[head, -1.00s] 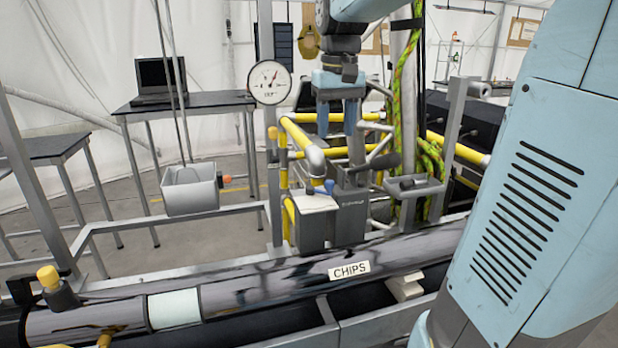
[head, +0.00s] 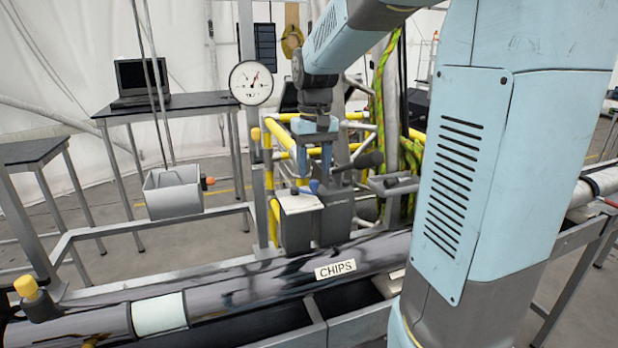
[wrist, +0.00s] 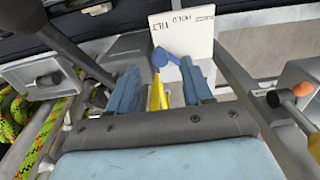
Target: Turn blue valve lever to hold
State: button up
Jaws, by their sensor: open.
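The blue valve lever (head: 314,187) sits on top of a grey valve box (head: 298,228) with a white label plate, behind the dark pipe marked CHIPS. In the wrist view the blue lever (wrist: 165,58) lies at the lower edge of the white plate (wrist: 182,38), which reads HOLD and another word that is hard to read. My gripper (head: 314,165) points down just above and behind the valve box. In the wrist view its two blue fingers (wrist: 160,92) are apart with nothing clamped, and the lever shows just beyond and between their tips.
A pressure gauge (head: 251,82) stands left of my arm. Yellow pipes (head: 283,140) run close around the gripper. A black-handled lever (head: 362,160) is just right of it. A grey bin (head: 173,192) hangs at left. The CHIPS pipe (head: 225,293) crosses in front.

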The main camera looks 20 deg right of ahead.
aim_at(314, 181)
jog(key=shift+f, duration=1.7)
jog(key=shift+c, duration=0.2)
